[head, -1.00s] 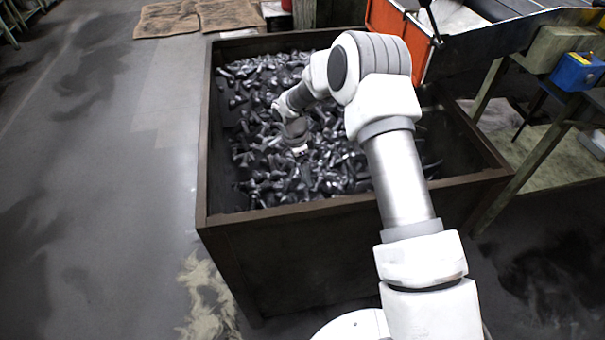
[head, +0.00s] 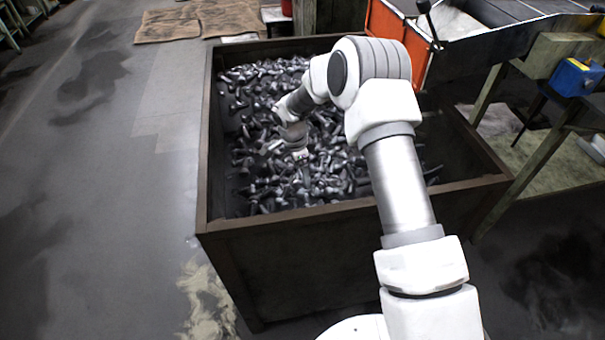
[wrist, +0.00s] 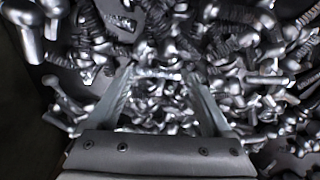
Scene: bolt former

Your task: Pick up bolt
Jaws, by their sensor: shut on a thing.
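Many grey metal bolts (head: 270,185) lie in a loose heap in a brown bin, and they fill most of the wrist view (wrist: 225,75). My gripper (wrist: 158,75) reaches down into the heap; in the head view (head: 300,154) it is low over the bolts, left of the bin's middle. In the wrist view its two fingers point into the heap and are shut on a bolt between the tips. The outline of that bolt is hard to tell from the bolts around it.
The bin's wall (head: 300,215) stands close around the heap, and its dark inner side shows at the wrist view's left edge. The floor at left (head: 100,170) is clear.

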